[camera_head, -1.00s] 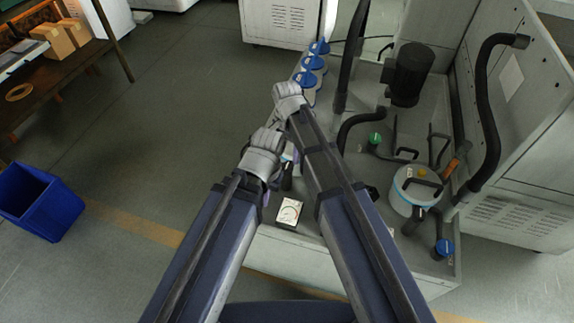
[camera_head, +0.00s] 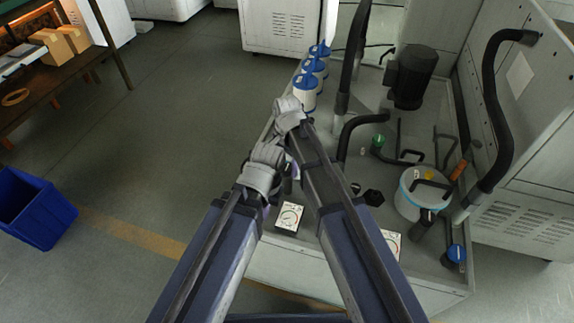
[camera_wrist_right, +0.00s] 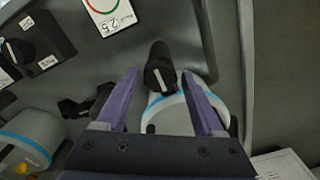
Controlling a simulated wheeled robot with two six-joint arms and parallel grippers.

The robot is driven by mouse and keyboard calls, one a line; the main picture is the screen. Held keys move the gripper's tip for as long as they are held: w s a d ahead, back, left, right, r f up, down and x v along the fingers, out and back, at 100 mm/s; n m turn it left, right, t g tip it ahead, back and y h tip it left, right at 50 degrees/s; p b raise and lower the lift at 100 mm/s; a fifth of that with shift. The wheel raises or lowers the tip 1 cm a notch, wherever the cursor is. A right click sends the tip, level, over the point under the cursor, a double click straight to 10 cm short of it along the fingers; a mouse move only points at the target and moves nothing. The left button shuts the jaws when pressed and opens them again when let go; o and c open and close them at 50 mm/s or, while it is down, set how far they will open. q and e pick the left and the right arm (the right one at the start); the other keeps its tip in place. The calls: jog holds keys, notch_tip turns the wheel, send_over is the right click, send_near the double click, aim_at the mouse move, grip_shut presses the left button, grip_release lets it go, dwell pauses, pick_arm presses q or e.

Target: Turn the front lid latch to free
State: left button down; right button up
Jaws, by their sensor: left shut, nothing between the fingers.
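In the right wrist view, a black knob-like latch (camera_wrist_right: 158,68) with a white line stands at the edge of a grey canister (camera_wrist_right: 173,116) with a light blue rim. My right gripper (camera_wrist_right: 160,76) is open. The latch shows between its fingertips, with a gap on each side; I cannot tell whether it lies within their depth. In the head view, my right gripper (camera_head: 288,108) is the upper one, and the arms hide most of the canister beneath. My left gripper (camera_head: 266,158) is shut and empty, just below and left of the right one.
Another white canister (camera_head: 411,203) with a blue rim stands on the machine's right. Blue-topped filters (camera_head: 305,92), a black motor (camera_head: 410,77) and black hoses (camera_head: 497,110) rise around it. A dial card (camera_head: 290,217) lies near the front edge. Open floor lies left, with a blue bin (camera_head: 38,208).

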grip_shut()
dwell(0.3)
jog(key=n, duration=0.8)
jog(key=shift+n, duration=0.4)
jog(key=n, duration=0.9)
dwell(0.5)
